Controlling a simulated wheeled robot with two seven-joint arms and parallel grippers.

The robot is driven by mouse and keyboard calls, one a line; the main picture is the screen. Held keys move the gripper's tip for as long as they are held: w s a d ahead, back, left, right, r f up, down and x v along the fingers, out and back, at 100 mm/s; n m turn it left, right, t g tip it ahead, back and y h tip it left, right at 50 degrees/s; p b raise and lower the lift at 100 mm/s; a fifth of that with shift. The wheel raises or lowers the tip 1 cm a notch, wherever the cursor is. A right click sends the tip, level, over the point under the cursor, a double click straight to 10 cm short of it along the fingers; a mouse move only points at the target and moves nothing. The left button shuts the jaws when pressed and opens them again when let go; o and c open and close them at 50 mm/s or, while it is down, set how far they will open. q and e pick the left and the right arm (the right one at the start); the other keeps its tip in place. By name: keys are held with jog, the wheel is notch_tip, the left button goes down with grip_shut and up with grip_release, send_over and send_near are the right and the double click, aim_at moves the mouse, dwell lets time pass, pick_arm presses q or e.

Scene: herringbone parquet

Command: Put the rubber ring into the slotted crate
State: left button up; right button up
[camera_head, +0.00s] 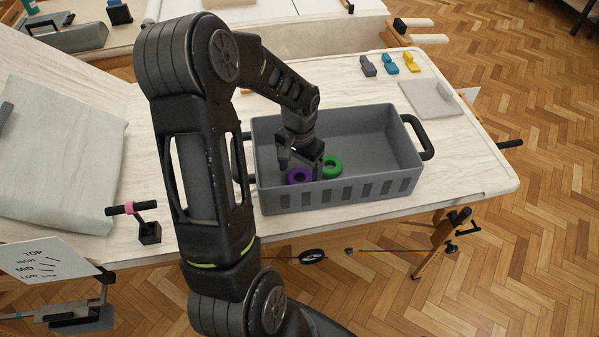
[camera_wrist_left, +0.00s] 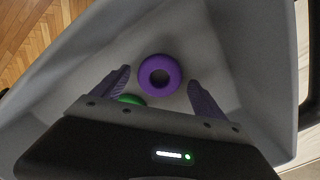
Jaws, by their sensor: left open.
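The grey slotted crate (camera_head: 387,181) stands on the table, with a row of slots along its near wall. A purple ring (camera_head: 299,177) lies inside it near the left end, with a green ring (camera_head: 332,167) just to its right. My left gripper (camera_head: 300,160) is lowered into the crate, open, by the purple ring. The green ring (camera_wrist_left: 131,99) is partly hidden there by the gripper body. My right gripper is not in view.
Grey, teal and yellow small pieces (camera_head: 391,63) stand behind the crate at right, near a pale square slab (camera_head: 430,99). A pale cloth-like slab (camera_head: 60,150) lies at left. A clamp with a pink ring (camera_head: 130,208) sits at the table's front edge. The crate's right half is empty.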

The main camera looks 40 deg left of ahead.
pick_arm(q)
notch_tip(320, 180, up, 11)
jog(key=shift+r, duration=0.15)
dwell(0.7)
jog(key=shift+r+p, duration=0.45)
jog(key=shift+r, duration=0.3)
